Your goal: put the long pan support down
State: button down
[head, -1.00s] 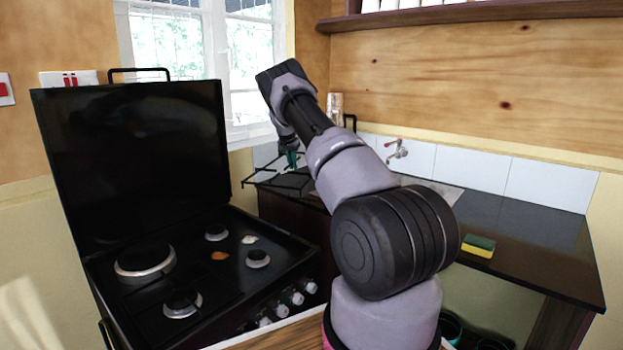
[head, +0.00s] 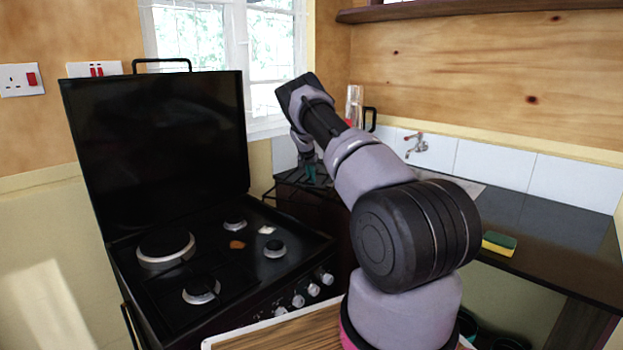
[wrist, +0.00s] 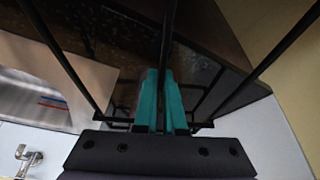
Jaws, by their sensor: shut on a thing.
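The long pan support (wrist: 167,36) is a black wire grid in the wrist view, its long bars running up the picture. My gripper (wrist: 162,78) has teal fingers shut on its middle bar. In the head view my gripper (head: 312,172) is small and partly hidden by my arm, at the left end of the dark counter. The support shows there as thin dark bars (head: 290,181) near the counter's edge. I cannot tell whether it touches the counter.
The black hob (head: 215,262) with its lid raised is at left; an orange bit and a pale bit lie among its burners. The dark counter (head: 545,225) holds a yellow-green sponge (head: 499,243) at right. A sink (wrist: 40,95) and tap (head: 416,145) are near the wall.

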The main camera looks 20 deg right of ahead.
jog(key=c, duration=1)
grip_release()
jog(key=shift+f, duration=0.15)
